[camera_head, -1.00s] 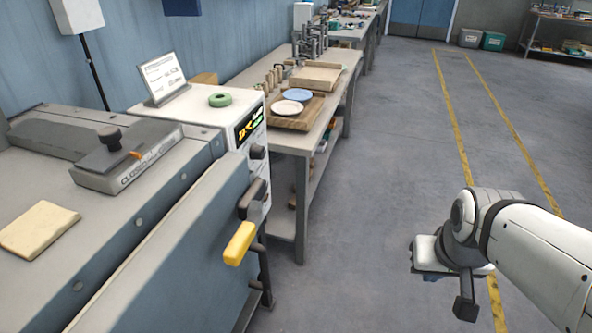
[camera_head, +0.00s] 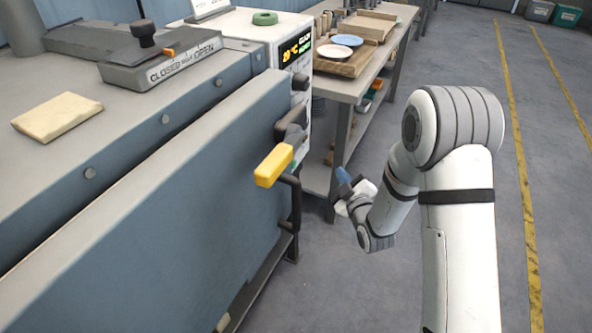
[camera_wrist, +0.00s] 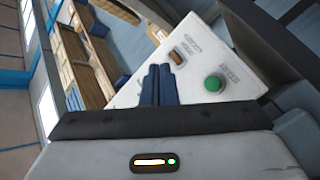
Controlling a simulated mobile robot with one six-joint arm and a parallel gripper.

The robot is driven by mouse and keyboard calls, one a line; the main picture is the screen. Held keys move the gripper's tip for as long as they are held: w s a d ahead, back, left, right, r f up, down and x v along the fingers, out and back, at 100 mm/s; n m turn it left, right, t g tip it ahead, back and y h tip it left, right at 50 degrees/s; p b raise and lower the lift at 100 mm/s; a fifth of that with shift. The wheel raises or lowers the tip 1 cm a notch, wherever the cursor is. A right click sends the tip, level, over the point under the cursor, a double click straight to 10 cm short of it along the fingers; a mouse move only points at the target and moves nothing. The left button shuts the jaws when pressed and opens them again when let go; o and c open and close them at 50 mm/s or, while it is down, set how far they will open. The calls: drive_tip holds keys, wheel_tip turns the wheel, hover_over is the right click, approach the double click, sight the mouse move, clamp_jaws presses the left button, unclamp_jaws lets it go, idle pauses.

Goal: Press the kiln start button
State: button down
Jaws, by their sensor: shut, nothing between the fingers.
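The kiln (camera_head: 170,200) stands at the left in the head view, with its grey-blue door shut and a yellow handle (camera_head: 274,165). Its white control box (camera_head: 240,24) with a lit display (camera_head: 297,48) is at the far end. My gripper (camera_wrist: 158,72) is shut and empty. Its blue fingertips appear left of the green button, apart from it in the picture. My gripper (camera_head: 343,176) also shows in the head view, right of the handle.
A lever block marked CLOSED and OPEN (camera_head: 160,62) and a beige pad (camera_head: 57,116) sit on the kiln top. A workbench (camera_head: 350,88) with plates stands beyond.

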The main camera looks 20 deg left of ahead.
drive_tip(key=shift+s+a+f+n+y, duration=0.5)
drive_tip(key=shift+s+a+f+y, duration=0.2)
drive_tip(key=shift+a+f, duration=0.15)
drive_tip(key=a, duration=0.8)
drive_tip(key=shift+w+a, duration=0.35)
drive_tip(key=shift+w, duration=0.05)
drive_tip(key=shift+p, duration=0.3)
drive_tip(key=shift+a, duration=0.1)
idle(1.1)
